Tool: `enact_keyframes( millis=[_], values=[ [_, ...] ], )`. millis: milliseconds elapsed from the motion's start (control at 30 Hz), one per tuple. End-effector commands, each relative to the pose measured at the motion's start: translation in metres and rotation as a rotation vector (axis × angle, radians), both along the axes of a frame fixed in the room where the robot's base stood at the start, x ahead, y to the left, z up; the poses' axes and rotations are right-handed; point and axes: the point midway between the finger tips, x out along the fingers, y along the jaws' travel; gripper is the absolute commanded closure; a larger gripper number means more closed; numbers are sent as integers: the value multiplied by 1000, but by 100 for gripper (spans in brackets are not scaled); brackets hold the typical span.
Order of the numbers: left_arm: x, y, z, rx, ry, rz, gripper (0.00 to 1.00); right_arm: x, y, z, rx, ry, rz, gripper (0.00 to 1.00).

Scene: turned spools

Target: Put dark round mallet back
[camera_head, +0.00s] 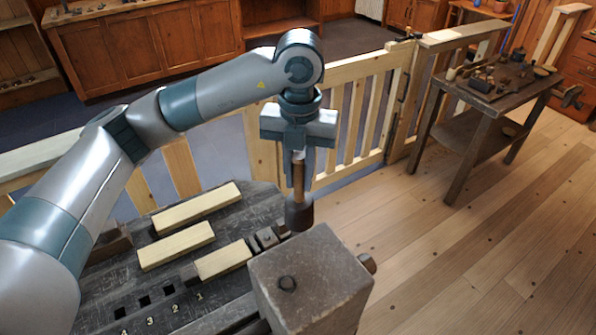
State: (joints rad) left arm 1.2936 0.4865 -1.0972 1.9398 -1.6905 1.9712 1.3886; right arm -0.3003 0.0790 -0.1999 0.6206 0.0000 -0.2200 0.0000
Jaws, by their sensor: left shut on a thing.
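My left gripper (298,157) points down and is shut on the upper end of the mallet's brown handle. The dark round mallet (299,212) hangs upright with its head down. Its head appears at the far right edge of the workbench (120,285), just behind the big grey block; I cannot tell whether it touches anything. My right gripper is not in view.
Three pale wood strips (196,208) lie on the bench. Small square holes (145,301) with numbers sit along its near part. A big grey block (312,272) stands at the right. A wooden fence (345,110) runs behind. A second table (487,90) with tools stands far right.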

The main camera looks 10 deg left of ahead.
Motion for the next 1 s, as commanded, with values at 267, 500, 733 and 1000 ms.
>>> enact_keyframes(
  millis=[267, 500, 733, 1000],
  values=[
    [-7, 11, -10, 0, -1, -332, 100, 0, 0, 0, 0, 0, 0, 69],
    [-15, 21, -20, 0, -2, -671, 100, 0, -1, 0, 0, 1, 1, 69],
    [-23, 31, -29, 2, -3, -996, 100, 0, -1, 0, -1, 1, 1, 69],
    [-33, 41, -39, 4, -4, -1378, 100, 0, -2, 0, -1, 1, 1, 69]
  ],
)
